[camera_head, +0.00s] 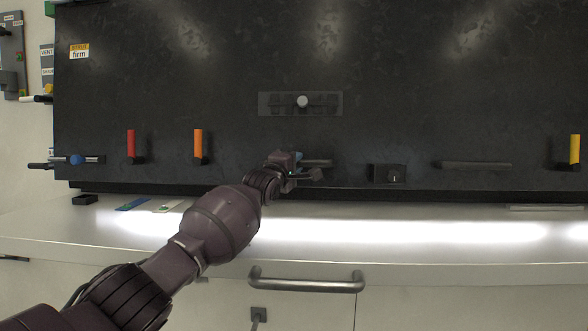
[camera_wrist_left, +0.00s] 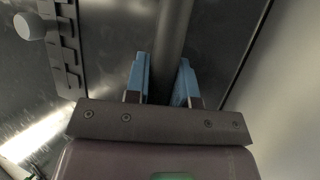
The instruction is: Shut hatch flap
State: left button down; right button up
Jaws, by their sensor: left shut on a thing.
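The hatch flap (camera_head: 400,85) is a wide dark panel that fills most of the back in the head view. It hangs in front of the wall above a white counter. A grey bar handle (camera_head: 319,162) sits low on the panel and shows as a thick bar in the left wrist view (camera_wrist_left: 175,30). My left gripper (camera_head: 299,160) is at this bar. Its blue fingers (camera_wrist_left: 163,78) lie on both sides of the bar, shut on it. The fingertips' contact is partly hidden. My right gripper is not in view.
A vent plate with a round knob (camera_head: 302,101) is above the handle. A red lever (camera_head: 131,145), an orange lever (camera_head: 198,145) and a yellow lever (camera_head: 575,150) stand on the panel. A second bar (camera_head: 476,165) is to the right. The lit counter (camera_head: 400,228) is mostly clear.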

pick_arm(q)
jog(key=shift+d+r, duration=0.15)
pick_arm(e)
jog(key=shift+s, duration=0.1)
pick_arm(q)
jog(key=c, duration=1)
grip_release()
jog(key=shift+d, duration=0.1)
jog(key=shift+o, duration=0.2)
jog(key=shift+a, duration=0.25)
jog(key=shift+s+a+p, duration=0.1)
jog(key=shift+s+p, duration=0.2)
jog(key=shift+s, duration=0.05)
jog(key=p+v, duration=0.3)
jog(key=v, duration=0.7)
jog(key=shift+p, duration=0.35)
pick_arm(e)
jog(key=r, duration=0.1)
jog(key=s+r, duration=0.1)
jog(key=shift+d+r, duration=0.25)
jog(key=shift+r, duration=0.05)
pick_arm(q)
jog(key=shift+c, duration=0.5)
